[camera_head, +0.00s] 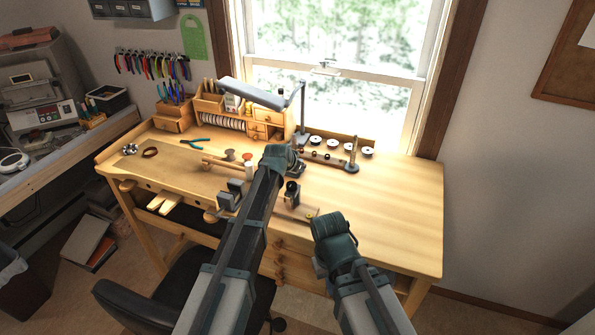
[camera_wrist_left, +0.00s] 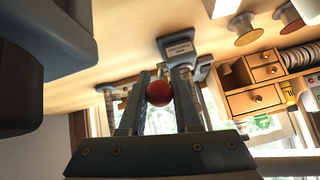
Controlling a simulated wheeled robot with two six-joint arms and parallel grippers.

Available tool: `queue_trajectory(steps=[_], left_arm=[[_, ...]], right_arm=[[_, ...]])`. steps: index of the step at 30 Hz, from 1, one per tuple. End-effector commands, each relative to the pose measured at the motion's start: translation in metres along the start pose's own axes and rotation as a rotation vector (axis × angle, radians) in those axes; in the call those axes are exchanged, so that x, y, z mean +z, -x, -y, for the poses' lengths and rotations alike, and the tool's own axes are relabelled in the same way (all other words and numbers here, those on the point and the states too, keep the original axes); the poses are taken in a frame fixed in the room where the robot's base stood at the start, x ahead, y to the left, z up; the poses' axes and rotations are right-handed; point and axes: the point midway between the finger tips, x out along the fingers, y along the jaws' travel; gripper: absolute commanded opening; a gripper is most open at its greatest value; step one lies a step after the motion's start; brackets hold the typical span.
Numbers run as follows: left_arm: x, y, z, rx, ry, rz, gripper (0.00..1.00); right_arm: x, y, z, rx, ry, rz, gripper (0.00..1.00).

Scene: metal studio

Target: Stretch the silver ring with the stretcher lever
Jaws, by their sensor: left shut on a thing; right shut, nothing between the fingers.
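In the left wrist view my left gripper (camera_wrist_left: 158,76) is shut on a red ball knob (camera_wrist_left: 159,94), which looks like the end of the stretcher lever. A grey metal device with a label plate (camera_wrist_left: 180,48), probably the stretcher, stands just beyond the fingers. In the head view my left arm reaches to the middle of the bench and covers most of this device (camera_head: 298,170). My right gripper (camera_head: 320,268) hangs shut and empty near the bench's front edge. I cannot make out the silver ring in either view.
The wooden bench (camera_head: 400,210) is clear on its right side. A stand (camera_head: 352,158) and several round dishes (camera_head: 335,146) are behind the arms. Blue-handled pliers (camera_head: 195,145) lie at the left. A black chair (camera_head: 150,305) stands in front.

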Motion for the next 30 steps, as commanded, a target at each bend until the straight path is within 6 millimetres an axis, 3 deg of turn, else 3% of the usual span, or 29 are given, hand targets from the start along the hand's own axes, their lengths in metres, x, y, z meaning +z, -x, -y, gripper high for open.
queue_trajectory(steps=[3,15,16,19,30], left_arm=[[0.0123,-0.003,-0.0035,0.001,0.001,-0.005,0.0],[0.0134,-0.0025,-0.0039,0.002,0.0,-0.001,0.0],[0.0134,-0.0024,-0.0039,0.002,0.0,-0.001,0.36],[0.0132,-0.0025,-0.0037,0.002,0.0,-0.002,0.53],[0.0122,-0.0004,-0.0029,0.0,0.0,-0.004,0.53]], right_arm=[[-0.0007,-0.0117,0.0011,0.0,0.0,0.0,0.0],[-0.0007,-0.0115,0.0011,0.0,0.0,0.0,0.0],[-0.0007,-0.0115,0.0011,0.0,0.0,0.0,0.0],[-0.0007,-0.0115,0.0011,0.0,0.0,0.0,0.0],[-0.0006,-0.0095,0.0009,0.0,0.0,0.0,0.0]])
